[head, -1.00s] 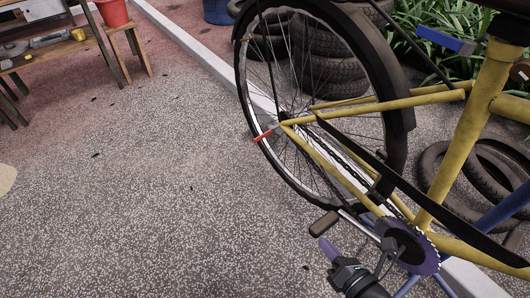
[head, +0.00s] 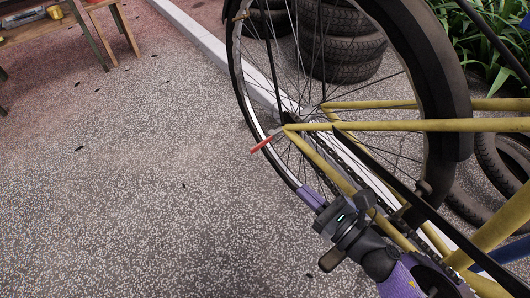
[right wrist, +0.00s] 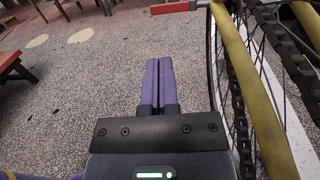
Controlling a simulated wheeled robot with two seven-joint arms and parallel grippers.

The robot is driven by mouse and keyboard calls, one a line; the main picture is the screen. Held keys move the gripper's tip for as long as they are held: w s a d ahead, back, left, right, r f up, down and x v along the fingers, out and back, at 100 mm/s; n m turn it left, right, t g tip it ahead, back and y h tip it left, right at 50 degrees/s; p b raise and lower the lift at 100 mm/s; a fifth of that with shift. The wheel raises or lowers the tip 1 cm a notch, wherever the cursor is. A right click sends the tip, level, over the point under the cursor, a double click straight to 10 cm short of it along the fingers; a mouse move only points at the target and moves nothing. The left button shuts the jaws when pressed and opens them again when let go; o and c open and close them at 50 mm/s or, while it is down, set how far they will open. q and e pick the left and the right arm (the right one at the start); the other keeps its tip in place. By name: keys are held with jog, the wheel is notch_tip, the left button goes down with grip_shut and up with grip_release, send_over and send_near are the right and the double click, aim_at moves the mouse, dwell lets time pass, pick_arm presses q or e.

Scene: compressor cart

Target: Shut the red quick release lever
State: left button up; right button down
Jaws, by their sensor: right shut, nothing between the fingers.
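The red quick release lever (head: 261,145) sticks out to the left from the rear wheel's axle on the yellow bicycle frame (head: 400,126). It also shows at the top of the right wrist view (right wrist: 174,7), pointing left from the axle. My right gripper (head: 305,191), with purple fingers, is below and to the right of the lever in the head view, apart from it. Its fingers (right wrist: 156,64) are together and empty in the right wrist view. My left gripper is not in view.
The rear wheel (head: 240,100), chain and frame tubes lie close beside my right gripper. Stacked tyres (head: 340,50) stand behind the wheel. A wooden bench (head: 85,30) is at the upper left.

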aim_at(257, 149)
jog(key=b+x, duration=0.2)
jog(key=x, duration=0.9)
jog(key=shift+w+a+f, duration=0.15)
jog(key=shift+w, duration=0.1)
jog(key=shift+w+a, duration=0.3)
